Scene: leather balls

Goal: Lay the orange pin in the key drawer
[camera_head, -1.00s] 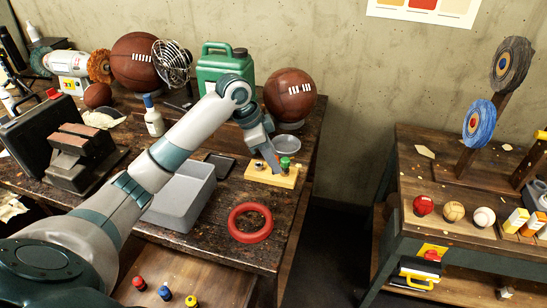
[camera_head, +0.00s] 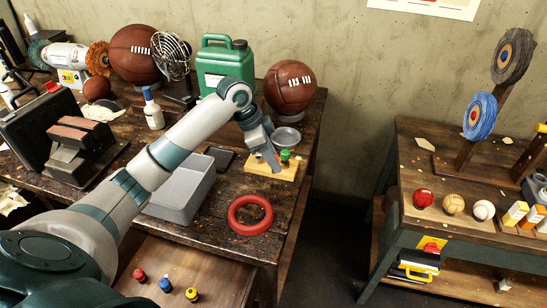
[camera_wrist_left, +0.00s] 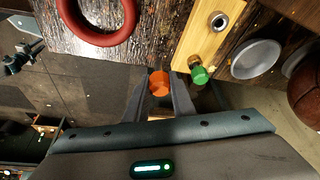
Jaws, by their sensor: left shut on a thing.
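My left gripper (camera_head: 267,162) is shut on the orange pin (camera_wrist_left: 159,83), whose round end shows between the fingers in the left wrist view. In the head view the gripper is at the yellow wooden block (camera_head: 259,167), and the pin is not clearly visible there. A green pin (camera_head: 285,156) stands at the block; it also shows in the left wrist view (camera_wrist_left: 199,75). An open drawer (camera_head: 215,273) sticks out below the bench front, with a red, a blue and a yellow piece in it. My right gripper is not in view.
A red ring (camera_head: 250,214) lies near the bench edge, beside a grey open bin (camera_head: 182,190). A metal dish (camera_head: 286,138), a leather ball (camera_head: 290,87) and a green can (camera_head: 225,66) stand behind. A second bench (camera_head: 445,205) is at the right, across a gap.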

